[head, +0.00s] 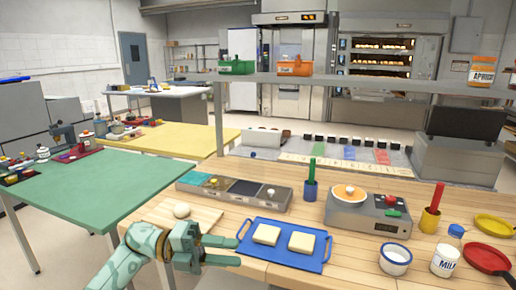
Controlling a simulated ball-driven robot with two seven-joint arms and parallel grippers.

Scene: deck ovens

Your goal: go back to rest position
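My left gripper (238,251) is at the bottom of the head view, over the near edge of the wooden counter (330,278). Its two fingers point right and stand apart, with nothing seen between them. The fingertips are close to the left end of a blue tray (254,226); I cannot tell whether they touch it. Two pale square slices (266,235) lie on the tray. My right gripper is not in view.
A wooden board with a pale ball (181,210) is just behind my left gripper. A scale (368,212), a white cup (395,260), a milk bottle (446,252) and a red pan (487,258) stand to the right. A green table (90,190) is at left.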

